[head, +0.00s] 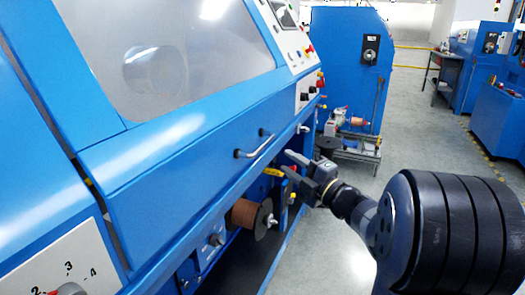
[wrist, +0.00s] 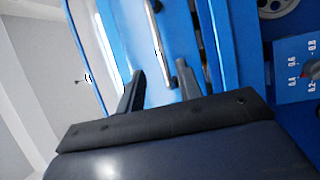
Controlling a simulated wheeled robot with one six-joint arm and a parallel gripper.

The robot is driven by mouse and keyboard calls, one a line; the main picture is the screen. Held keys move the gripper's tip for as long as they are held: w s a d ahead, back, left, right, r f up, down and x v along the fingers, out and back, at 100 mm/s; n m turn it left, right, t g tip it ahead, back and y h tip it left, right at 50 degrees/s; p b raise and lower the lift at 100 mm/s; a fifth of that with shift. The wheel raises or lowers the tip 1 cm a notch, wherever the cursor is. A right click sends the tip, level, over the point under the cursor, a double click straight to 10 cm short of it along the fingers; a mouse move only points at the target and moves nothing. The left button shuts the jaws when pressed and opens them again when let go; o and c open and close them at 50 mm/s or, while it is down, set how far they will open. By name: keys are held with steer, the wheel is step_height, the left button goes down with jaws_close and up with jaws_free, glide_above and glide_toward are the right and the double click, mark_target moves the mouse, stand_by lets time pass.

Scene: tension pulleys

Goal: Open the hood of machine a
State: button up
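The blue machine's hood (head: 190,125) has a large clear window and slants across the left of the head view; it looks closed. A metal bar handle (head: 258,147) is fixed near its lower right edge. My gripper (head: 286,161) is just right of the handle in the head view, with a small gap between fingertips and bar. In the wrist view the two dark fingers (wrist: 158,67) are apart with nothing held. The handle (wrist: 158,40) shows there between and beyond the fingers. No contact is visible. The machine's letter label is not visible.
A copper-coloured spool (head: 245,213) sits below the hood. A control panel (head: 298,45) with buttons is at the machine's upper right. Another blue machine (head: 340,60) stands behind, with a small cart (head: 350,150) before it. Grey floor (head: 425,140) is open at right.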

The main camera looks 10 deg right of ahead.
mark_target(263, 146)
steer(key=x, duration=1)
steer(key=shift+w+a, duration=0.2)
steer(key=shift+c, duration=0.5)
jaws_close()
